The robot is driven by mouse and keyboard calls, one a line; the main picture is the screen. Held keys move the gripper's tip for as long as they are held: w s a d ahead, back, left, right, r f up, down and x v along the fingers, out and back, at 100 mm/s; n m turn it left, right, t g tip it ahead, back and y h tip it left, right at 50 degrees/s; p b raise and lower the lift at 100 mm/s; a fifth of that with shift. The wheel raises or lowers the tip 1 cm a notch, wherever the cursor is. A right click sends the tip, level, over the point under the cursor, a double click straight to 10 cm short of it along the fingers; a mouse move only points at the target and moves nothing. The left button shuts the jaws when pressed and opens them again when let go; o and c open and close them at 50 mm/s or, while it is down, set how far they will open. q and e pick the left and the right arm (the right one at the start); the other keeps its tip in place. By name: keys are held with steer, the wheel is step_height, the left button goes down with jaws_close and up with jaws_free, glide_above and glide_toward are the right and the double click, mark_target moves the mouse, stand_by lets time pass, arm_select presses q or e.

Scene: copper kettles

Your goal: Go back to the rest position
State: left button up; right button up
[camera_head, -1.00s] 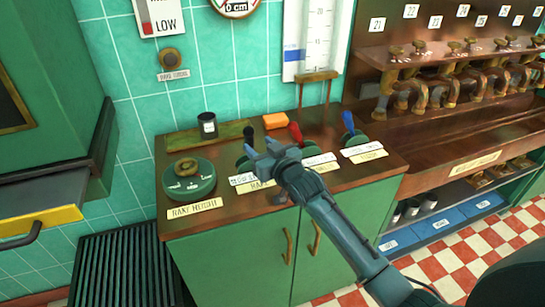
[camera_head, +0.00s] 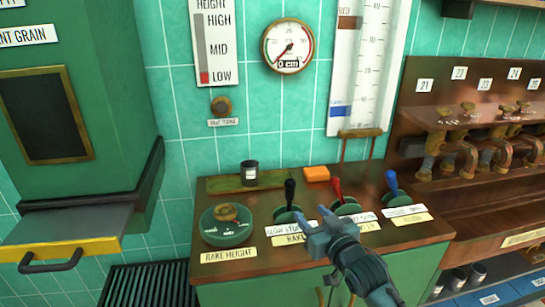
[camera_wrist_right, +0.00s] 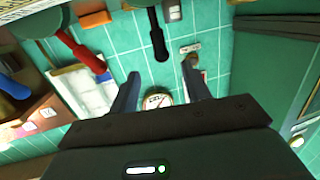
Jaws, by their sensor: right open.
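My right gripper (camera_head: 314,216) is open and empty, above the front part of the green cabinet's wooden top (camera_head: 235,265). In the head view it overlaps the space between the black-handled lever (camera_head: 290,192) and the red-handled lever (camera_head: 337,188). Its two fingers (camera_wrist_right: 160,72) are apart in the right wrist view, with nothing between them. The black lever (camera_wrist_right: 158,40) and red lever (camera_wrist_right: 84,52) show beyond the fingers there. A blue-handled lever (camera_head: 391,182) stands farther right. My left gripper is not in view.
A green rake height dial (camera_head: 226,228) sits at left on the top. A shelf of copper spouts (camera_head: 470,150) is at right, a metal chute with yellow edge (camera_head: 70,246) at left.

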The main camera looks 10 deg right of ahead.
steer(key=s+a+f+g, duration=0.1)
steer(key=s+f+g, duration=0.2)
steer(key=s+f, duration=0.6)
steer(key=s+a+f+g, duration=0.2)
steer(key=s+f, duration=0.7)
steer(key=s, duration=0.8)
steer(key=shift+s+a+f+g, duration=0.2)
steer(key=shift+s+a+g, duration=0.05)
steer(key=shift+g, duration=0.15)
